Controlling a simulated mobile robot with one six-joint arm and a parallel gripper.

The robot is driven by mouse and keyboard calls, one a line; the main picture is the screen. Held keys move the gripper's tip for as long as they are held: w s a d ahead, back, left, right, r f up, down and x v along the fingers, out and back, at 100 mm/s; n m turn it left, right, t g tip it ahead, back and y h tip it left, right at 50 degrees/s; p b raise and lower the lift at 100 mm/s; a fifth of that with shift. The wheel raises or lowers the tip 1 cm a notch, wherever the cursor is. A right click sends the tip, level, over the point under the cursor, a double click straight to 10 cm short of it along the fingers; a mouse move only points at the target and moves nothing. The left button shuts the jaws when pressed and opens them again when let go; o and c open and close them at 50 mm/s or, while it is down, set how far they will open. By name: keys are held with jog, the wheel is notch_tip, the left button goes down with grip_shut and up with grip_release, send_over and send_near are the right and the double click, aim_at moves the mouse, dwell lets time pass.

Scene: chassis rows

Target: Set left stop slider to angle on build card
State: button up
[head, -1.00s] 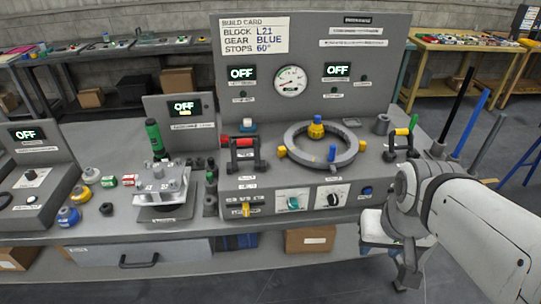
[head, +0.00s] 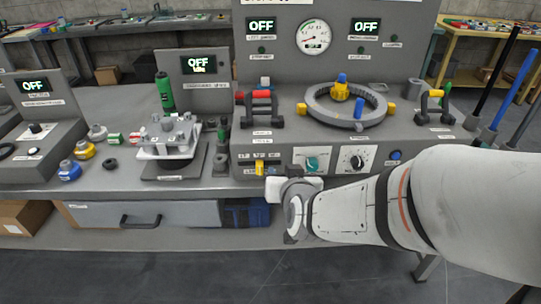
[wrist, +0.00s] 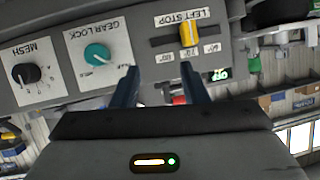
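The left stop slider has a yellow knob (head: 260,168) on the front panel of the grey bench fixture. In the wrist view the same knob (wrist: 188,35) appears upside down, beside the middle of three small angle labels that are hard to read. My gripper (wrist: 159,82) is open, with two dark fingers apart and nothing between them. It points at the panel near the LEFT STOP label, with the knob ahead, beyond the right finger. In the head view my gripper (head: 290,190) is just right of and below the knob, its fingers hard to see. The build card is mostly cut off above.
The teal GEAR LOCK dial (wrist: 97,54) and black MESH dial (wrist: 27,73) are beside the slider. Above them stand a red-topped handle (head: 262,103) and a grey ring (head: 345,107). A white fixture plate (head: 168,140) lies left. The bench-front space is clear.

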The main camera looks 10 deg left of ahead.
aim_at(259, 171)
jog(key=s+a+f+t+b, duration=0.2)
jog(key=a+f+t+b, duration=0.2)
jog(key=a+f+b, duration=0.15)
jog(key=shift+t+h, duration=0.3)
jog(key=shift+t, duration=0.3)
jog(key=shift+r+p+x, duration=0.2)
jog(key=shift+p+x, duration=0.8)
jog(key=shift+x, duration=0.65)
jog(key=shift+r+p+x, duration=0.2)
jog(key=shift+p+x, duration=0.75)
jog(key=shift+x, duration=0.75)
grip_shut()
